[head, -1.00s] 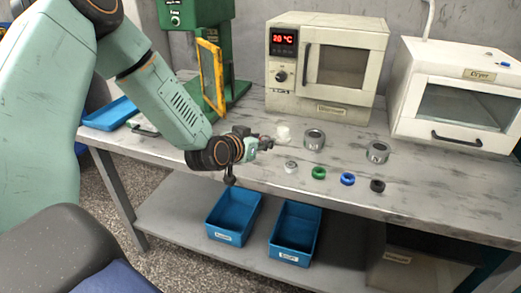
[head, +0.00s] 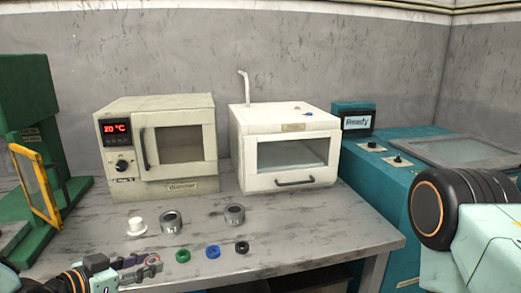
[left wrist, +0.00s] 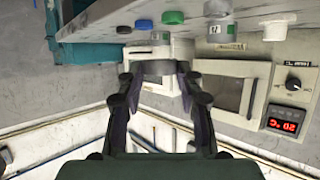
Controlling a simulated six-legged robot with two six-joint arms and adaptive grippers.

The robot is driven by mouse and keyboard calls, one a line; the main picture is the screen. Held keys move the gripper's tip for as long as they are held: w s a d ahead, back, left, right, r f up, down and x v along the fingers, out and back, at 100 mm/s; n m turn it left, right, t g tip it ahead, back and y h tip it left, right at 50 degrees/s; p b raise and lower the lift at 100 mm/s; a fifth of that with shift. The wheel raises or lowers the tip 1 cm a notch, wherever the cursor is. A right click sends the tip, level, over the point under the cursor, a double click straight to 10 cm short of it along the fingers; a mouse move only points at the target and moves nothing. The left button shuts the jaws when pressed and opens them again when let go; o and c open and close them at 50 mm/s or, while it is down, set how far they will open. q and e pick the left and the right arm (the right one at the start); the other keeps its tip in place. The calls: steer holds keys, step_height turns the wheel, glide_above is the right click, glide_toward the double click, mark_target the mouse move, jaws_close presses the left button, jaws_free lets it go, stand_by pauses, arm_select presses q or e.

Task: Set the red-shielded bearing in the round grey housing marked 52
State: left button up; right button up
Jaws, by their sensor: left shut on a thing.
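My left gripper (head: 138,264) is shut on the red-shielded bearing (head: 153,260), a small ring with a reddish face, at the front of the bench. In the left wrist view the bearing (left wrist: 158,68) is a grey band between the fingertips. Whether it is clear of the bench is hard to tell. Two round grey housings stand behind it: the left housing (head: 171,222) and the right housing (head: 234,213). Both look open at the top and empty. Their marks are too small to read in the head view. My right gripper is out of view.
A green ring (head: 183,256), a blue ring (head: 212,252) and a black ring (head: 242,247) lie in a row right of the gripper. A white stepped piece (head: 137,226) stands left of the housings. An oven (head: 180,150) and a dryer (head: 285,150) stand behind.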

arm_select(q)
steer(key=s+d+m+g+h, duration=0.3)
steer(key=s+d, duration=0.4)
steer(key=s, duration=0.3)
steer(key=shift+s+d+m+g+h, duration=0.15)
steer(key=shift+m+g+h, duration=0.25)
steer(key=shift+m+h, duration=0.5)
